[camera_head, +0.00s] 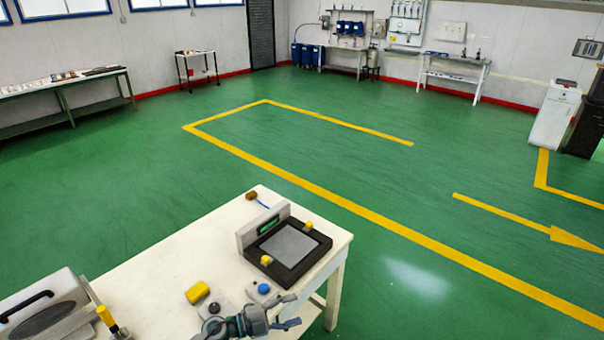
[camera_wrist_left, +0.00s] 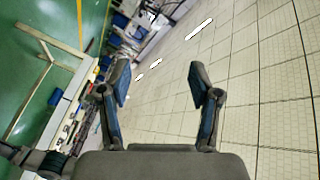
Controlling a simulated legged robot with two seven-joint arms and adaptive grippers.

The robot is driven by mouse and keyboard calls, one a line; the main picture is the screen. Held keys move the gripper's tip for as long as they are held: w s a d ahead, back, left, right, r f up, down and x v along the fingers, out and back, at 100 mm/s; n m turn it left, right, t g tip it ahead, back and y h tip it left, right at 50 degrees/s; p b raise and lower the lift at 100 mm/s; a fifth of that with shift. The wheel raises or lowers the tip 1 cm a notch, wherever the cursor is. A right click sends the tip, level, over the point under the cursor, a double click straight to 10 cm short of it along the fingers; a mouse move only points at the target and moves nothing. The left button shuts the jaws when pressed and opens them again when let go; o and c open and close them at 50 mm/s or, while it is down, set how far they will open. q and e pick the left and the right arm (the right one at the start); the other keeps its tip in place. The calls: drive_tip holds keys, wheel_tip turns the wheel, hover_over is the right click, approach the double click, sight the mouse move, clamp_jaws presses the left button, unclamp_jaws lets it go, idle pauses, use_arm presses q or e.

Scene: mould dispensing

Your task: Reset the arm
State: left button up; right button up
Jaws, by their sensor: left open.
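My left gripper (camera_head: 289,311) is at the bottom of the head view, over the front right part of the white table (camera_head: 190,240). In the left wrist view my left gripper (camera_wrist_left: 160,76) shows two spread fingers with nothing between them. A black press-like device (camera_head: 287,247) with a grey plate, yellow knobs and a green display stands on the table beyond the gripper. A blue button (camera_head: 264,288) and a yellow block (camera_head: 197,292) are close to the gripper. My right gripper does not show.
A grey device with a black handle (camera_head: 27,306) stands at the table's left front. A small brown-headed tool (camera_head: 251,196) lies at the far corner. The green floor beyond has yellow lines (camera_head: 330,197) and is open. Workbenches (camera_head: 63,90) stand along the walls.

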use_arm(q)
drive_tip(key=a+n+t+y, duration=0.6)
drive_tip(key=n+t+y, duration=0.2)
drive_tip(key=n+t, duration=0.55)
drive_tip(key=s+a+f+n+g+y, duration=0.7)
drive_tip(key=s+a+f+n+y, duration=0.25)
drive_tip(key=f, duration=0.25)
drive_tip(key=s+a+f+n+g, duration=0.1)
drive_tip(key=s+f+g, duration=0.35)
drive_tip(key=s, duration=0.65)
drive_tip(key=s+a+f+g, duration=0.25)
drive_tip(key=s+g, duration=0.25)
drive_tip(key=s, duration=0.7)
wheel_tip(320, 180, down, 27)
drive_tip(key=s, duration=0.1)
drive_tip(key=s+a+f+g, duration=0.2)
drive_tip(key=s+f, duration=1.3)
drive_tip(key=s, duration=0.2)
drive_tip(key=shift+s+f+h, duration=0.3)
drive_tip(key=shift+s+h, duration=0.05)
drive_tip(key=shift+s, duration=0.05)
drive_tip(key=shift+a, duration=0.1)
